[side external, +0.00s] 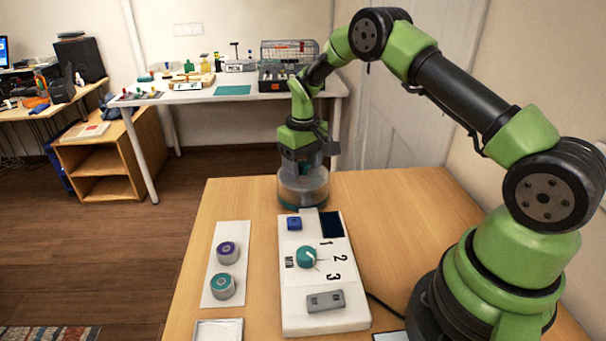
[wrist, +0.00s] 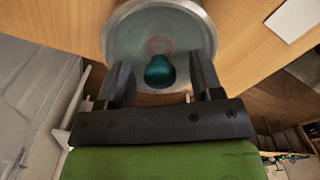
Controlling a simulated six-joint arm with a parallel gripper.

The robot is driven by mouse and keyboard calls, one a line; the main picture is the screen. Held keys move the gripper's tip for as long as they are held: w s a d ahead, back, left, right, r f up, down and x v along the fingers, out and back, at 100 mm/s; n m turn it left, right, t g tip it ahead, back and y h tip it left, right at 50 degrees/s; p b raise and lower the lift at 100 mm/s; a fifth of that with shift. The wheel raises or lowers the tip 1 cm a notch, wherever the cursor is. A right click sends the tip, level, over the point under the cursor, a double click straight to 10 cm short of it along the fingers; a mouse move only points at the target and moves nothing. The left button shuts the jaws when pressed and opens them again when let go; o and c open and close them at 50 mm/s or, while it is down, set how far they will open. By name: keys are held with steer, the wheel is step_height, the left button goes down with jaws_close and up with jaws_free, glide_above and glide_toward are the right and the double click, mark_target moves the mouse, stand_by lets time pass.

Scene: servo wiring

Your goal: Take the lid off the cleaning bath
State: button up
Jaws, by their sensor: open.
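The cleaning bath (side external: 303,188) is a round, see-through tub at the far edge of the wooden table. In the wrist view its round, pale lid (wrist: 190,38) fills the top middle, with a teal knob (wrist: 159,72) on it. My gripper (wrist: 160,80) is open, and its two dark fingers stand on either side of the knob. I cannot tell whether they touch the knob. In the side view my gripper (side external: 302,168) points down over the bath and hides most of the lid.
A white panel (side external: 325,295) with a teal dial, numbers, a blue button and a grey switch lies nearer on the table. Left of it a white strip (side external: 212,297) holds two round pieces (side external: 228,253). A pale tray (side external: 218,330) lies at the front. The table right of the panel is mostly clear.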

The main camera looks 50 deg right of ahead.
steer(key=c, duration=1)
steer(key=r, duration=0.9)
steer(key=shift+s+a+r, duration=0.15)
steer(key=shift+a+r, duration=0.15)
steer(key=shift+r, duration=0.1)
steer(key=s+a+r+n, duration=0.2)
steer(key=s+a, duration=0.7)
steer(key=s, duration=0.3)
steer(key=m, duration=0.2)
glide_above(303, 163)
steer(key=shift+f, duration=0.95)
